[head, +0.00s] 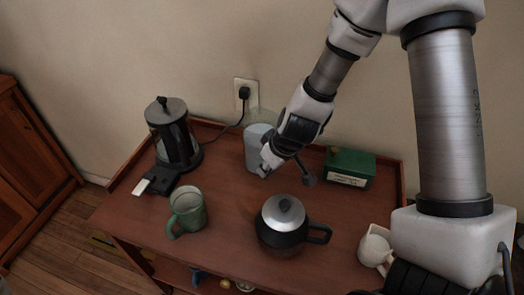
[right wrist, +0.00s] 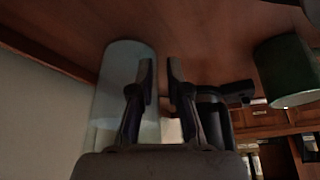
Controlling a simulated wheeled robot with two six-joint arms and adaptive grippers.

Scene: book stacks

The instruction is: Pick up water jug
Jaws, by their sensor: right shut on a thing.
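The water jug (head: 256,146) is a pale, translucent grey-white vessel standing upright at the back middle of the small wooden table. It also shows in the right wrist view (right wrist: 122,72), left of the fingers. My right gripper (head: 268,165) reaches down from the upper right to the jug's right front side and hides part of it. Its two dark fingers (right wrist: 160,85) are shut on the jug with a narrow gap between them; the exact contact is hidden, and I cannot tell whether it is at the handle. My left gripper is out of view.
The wooden table (head: 232,205) also holds a black French press (head: 173,138), green mug (head: 188,211), dark kettle with a silver lid (head: 283,222), green box (head: 350,168) and cream pitcher (head: 375,248). A cord runs to the wall outlet (head: 245,94) behind the jug.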

